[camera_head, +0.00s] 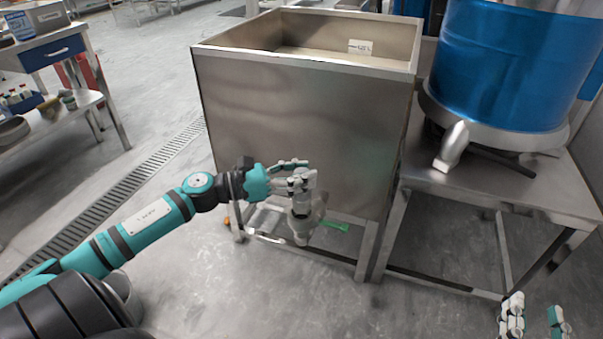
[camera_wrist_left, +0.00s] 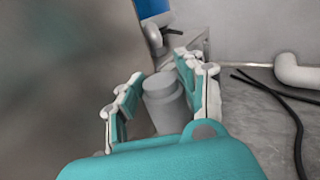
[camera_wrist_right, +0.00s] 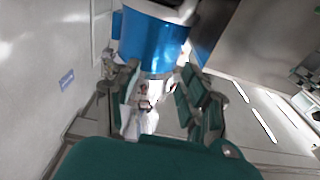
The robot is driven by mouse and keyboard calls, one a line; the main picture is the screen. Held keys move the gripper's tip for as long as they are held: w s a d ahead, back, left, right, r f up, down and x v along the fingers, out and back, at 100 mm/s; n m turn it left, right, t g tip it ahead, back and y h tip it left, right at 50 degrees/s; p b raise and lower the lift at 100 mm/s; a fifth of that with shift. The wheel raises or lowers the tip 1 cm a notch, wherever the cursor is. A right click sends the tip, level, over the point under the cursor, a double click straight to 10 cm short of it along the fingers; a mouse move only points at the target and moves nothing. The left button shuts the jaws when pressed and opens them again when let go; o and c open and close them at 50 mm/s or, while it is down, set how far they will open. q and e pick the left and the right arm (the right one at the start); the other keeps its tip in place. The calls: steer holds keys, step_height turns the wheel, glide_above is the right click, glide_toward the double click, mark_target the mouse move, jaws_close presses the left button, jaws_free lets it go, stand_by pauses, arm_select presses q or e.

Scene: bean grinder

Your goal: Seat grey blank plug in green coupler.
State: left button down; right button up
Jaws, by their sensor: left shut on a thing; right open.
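My left gripper (camera_head: 301,178) is in front of the lower part of the steel bin, shut on a grey plug. In the left wrist view the plug (camera_wrist_left: 162,98) is a stepped grey cylinder between the two fingers of the left gripper (camera_wrist_left: 165,75).
The steel bin (camera_head: 300,110) stands on a low frame behind the left gripper. A steel table (camera_head: 500,190) with a blue drum (camera_head: 505,65) is to its right. A floor drain (camera_head: 110,205) and a workbench (camera_head: 60,45) are at the left. The front floor is clear.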

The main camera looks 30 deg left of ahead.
arm_select(q)
steer(key=shift+r+b, duration=0.1)
steer(key=shift+b, duration=0.25)
arm_select(e)
steer(key=shift+s+a+r+t+y, duration=0.15)
steer(key=shift+r+t, duration=0.4)
steer(key=shift+r, duration=0.3)
steer(key=shift+s+a+r+t+y, duration=0.1)
steer(key=shift+r+t+y, duration=0.05)
steer(key=shift+r+t, duration=0.55)
steer(key=shift+s, duration=0.1)
steer(key=shift+r, duration=0.1)
stand_by(0.3)
steer(key=shift+r, duration=0.45)
arm_select(q)
steer(key=shift+f+b, duration=0.25)
steer(key=shift+b, duration=0.05)
arm_select(e)
steer(key=shift+s+r+t+y, duration=0.25)
steer(key=shift+r+t+y, duration=0.1)
steer(key=shift+t+y, duration=0.1)
steer(key=shift+s+r, duration=0.15)
steer(key=shift+r, duration=0.1)
